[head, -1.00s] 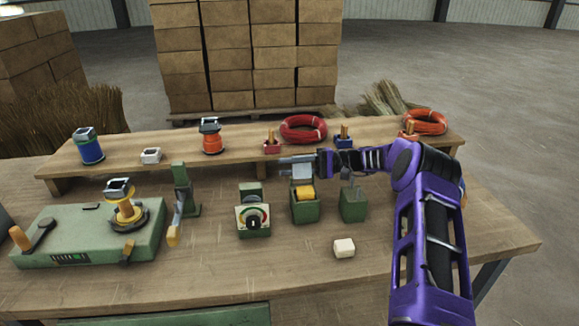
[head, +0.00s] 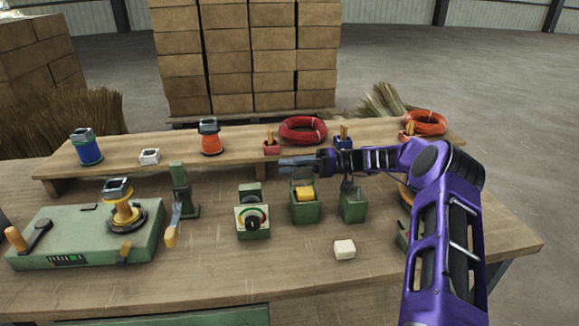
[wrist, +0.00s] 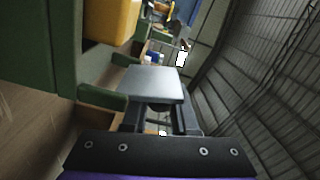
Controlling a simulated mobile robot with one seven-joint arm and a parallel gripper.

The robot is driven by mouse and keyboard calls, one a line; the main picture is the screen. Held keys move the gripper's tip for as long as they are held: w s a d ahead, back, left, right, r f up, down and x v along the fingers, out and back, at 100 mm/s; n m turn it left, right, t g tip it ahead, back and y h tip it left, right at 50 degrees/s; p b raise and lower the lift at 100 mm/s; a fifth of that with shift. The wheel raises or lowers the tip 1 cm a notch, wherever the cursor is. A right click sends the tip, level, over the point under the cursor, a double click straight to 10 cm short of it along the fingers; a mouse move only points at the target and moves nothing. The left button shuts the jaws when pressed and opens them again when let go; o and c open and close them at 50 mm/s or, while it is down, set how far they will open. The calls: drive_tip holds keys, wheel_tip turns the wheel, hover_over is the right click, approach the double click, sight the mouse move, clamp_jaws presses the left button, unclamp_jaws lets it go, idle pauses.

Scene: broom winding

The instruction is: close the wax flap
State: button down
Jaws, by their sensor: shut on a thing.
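The wax box (head: 305,212) is a small green open box holding a block of yellow wax (head: 305,195), in the middle of the bench. The wax also fills the upper left of the wrist view (wrist: 110,20). My gripper (head: 300,163) is at the flap, above and behind the wax, reaching in from the right. It is shut on the flap, with the jaws partly hidden in the wrist view (wrist: 160,118).
A green box with a dial (head: 252,220) stands left of the wax box, and another green box (head: 353,205) stands close on its right. A white block (head: 344,249) lies in front. A raised shelf (head: 235,140) with spools and coils runs behind.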

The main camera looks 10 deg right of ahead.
idle(0.3)
drive_tip(key=c, duration=0.7)
unclamp_jaws()
drive_tip(key=shift+r, duration=0.1)
wheel_tip(320, 180, up, 10)
drive_tip(key=shift+p, duration=0.65)
